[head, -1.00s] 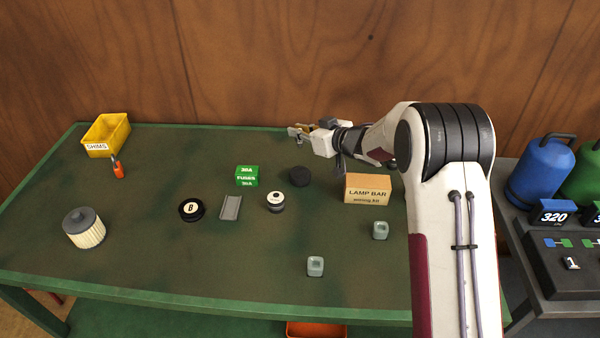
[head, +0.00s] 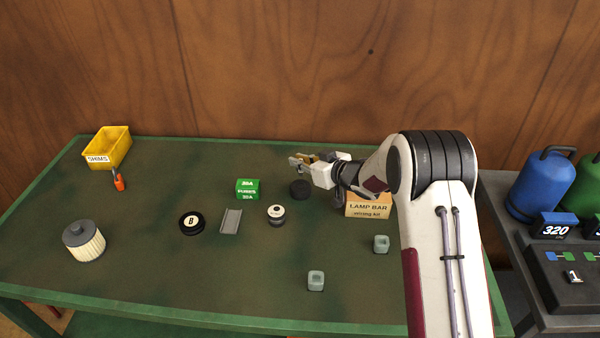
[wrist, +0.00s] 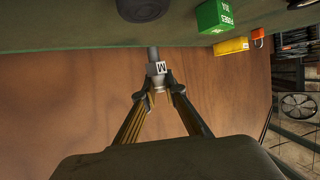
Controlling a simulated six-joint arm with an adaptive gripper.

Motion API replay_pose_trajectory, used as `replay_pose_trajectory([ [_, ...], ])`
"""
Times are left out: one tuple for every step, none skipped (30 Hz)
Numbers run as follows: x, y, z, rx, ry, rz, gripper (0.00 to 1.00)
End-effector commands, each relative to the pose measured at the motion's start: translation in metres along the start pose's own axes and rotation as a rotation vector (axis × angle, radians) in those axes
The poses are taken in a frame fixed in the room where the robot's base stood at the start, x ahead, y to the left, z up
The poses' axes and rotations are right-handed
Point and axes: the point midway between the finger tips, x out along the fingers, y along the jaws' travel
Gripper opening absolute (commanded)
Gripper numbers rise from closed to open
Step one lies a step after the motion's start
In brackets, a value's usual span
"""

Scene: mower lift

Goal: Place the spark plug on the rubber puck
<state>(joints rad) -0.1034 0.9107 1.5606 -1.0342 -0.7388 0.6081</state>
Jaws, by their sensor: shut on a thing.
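My gripper (head: 304,161) is shut on the spark plug, a small white and grey piece marked with a letter. The plug shows between the fingertips in the wrist view (wrist: 157,68), its grey end pointing away from the gripper (wrist: 158,88). The rubber puck appears to be the plain black disc (head: 300,190) on the green bench. In the head view it lies just below the gripper in the picture, and the plug is apart from it. The puck is also partly in the wrist view (wrist: 143,8), cut by the top edge.
The LAMP BAR box (head: 368,205) stands right of the puck, under my arm. A green fuse box (head: 247,189), a white-topped black round piece (head: 276,214), a grey channel (head: 231,221) and a black disc marked B (head: 191,223) lie left. The bench front is mostly clear.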

Motion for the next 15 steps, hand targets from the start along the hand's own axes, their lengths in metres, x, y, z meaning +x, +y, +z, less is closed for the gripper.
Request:
replay_pose_trajectory([
  [0.0013,0.0001,0.0028,0.001,0.000,0.000,0.00],
  [0.0016,0.0002,0.0036,0.001,0.001,0.000,0.00],
  [0.0020,0.0003,0.0042,0.000,0.001,0.001,0.00],
  [0.0021,0.0003,0.0045,0.000,0.002,0.001,0.00],
  [0.0021,0.0003,0.0045,0.000,0.002,0.001,0.00],
  [0.0021,0.0003,0.0044,0.000,0.002,0.001,0.00],
  [0.0021,0.0003,0.0044,0.000,0.002,0.001,0.00],
  [0.0021,0.0003,0.0044,0.000,0.002,0.001,0.00],
  [0.0021,0.0002,0.0044,0.000,0.002,0.000,0.00],
  [0.0021,0.0002,0.0044,0.000,0.002,0.000,0.00],
  [0.0020,0.0002,0.0044,0.000,0.002,0.000,0.00],
  [0.0021,0.0002,0.0046,0.000,0.002,0.000,0.00],
  [0.0023,0.0002,0.0052,0.000,0.001,0.000,0.00],
  [0.0026,0.0001,0.0060,0.000,0.001,0.000,0.00],
  [0.0032,0.0001,0.0077,0.000,0.001,0.000,0.00],
])
